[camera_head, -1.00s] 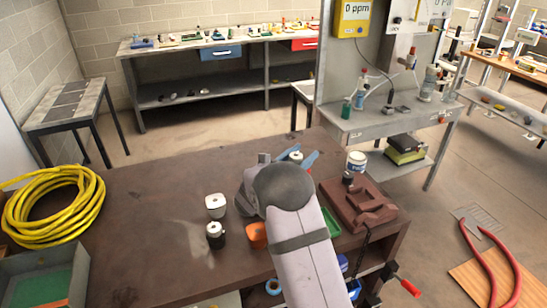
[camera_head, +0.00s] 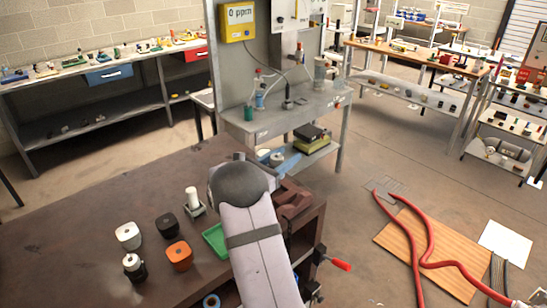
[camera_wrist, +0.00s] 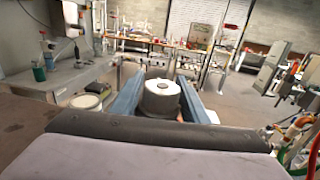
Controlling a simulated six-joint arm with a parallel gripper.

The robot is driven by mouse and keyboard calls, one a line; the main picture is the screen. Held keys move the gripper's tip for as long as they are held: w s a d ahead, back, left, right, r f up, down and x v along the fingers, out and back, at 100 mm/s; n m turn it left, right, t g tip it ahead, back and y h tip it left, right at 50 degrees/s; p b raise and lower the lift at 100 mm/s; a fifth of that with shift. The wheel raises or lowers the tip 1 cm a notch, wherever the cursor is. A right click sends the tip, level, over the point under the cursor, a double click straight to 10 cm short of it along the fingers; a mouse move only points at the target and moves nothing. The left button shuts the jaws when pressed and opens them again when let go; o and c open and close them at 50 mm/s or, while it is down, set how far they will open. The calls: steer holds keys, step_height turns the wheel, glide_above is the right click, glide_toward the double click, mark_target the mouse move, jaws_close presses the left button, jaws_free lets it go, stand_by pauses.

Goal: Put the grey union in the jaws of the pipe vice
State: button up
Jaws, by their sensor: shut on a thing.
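My gripper (camera_head: 281,160) has two blue fingers, which also show in the wrist view (camera_wrist: 161,82). It is shut on a grey, round, short piece with a hole in its top, which looks like the grey union (camera_wrist: 160,101). The piece is held upright between the fingers. The pipe vice, a brown-red block (camera_head: 294,199), stands at the right end of the brown bench, partly hidden behind my arm. My gripper appears above or just behind the vice in the head view; its height over it cannot be told. The vice jaws are hidden.
A white tin (camera_wrist: 86,101) stands left of my gripper in the wrist view. A white fitting (camera_head: 128,236), a black piece (camera_head: 167,225), an orange piece (camera_head: 179,256) and a green tray (camera_head: 216,240) are on the bench (camera_head: 70,245). A red-handled clamp (camera_head: 338,264) sticks out at the right edge.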

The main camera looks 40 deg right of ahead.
mark_target(284, 184)
steer(key=shift+f+b, duration=1.9)
steer(key=shift+f, duration=1.35)
steer(key=shift+f+b, duration=0.55)
steer(key=shift+f, duration=0.1)
steer(key=o, duration=1.5)
steer(key=shift+o, duration=0.2)
steer(key=shift+f, duration=0.1)
steer(key=a, duration=0.2)
steer(key=a+b, duration=0.1)
steer(key=a, duration=0.1)
steer(key=a+b, duration=0.1)
steer(key=a, duration=0.2)
steer(key=shift+s, duration=0.4)
steer(key=shift+a, duration=0.15)
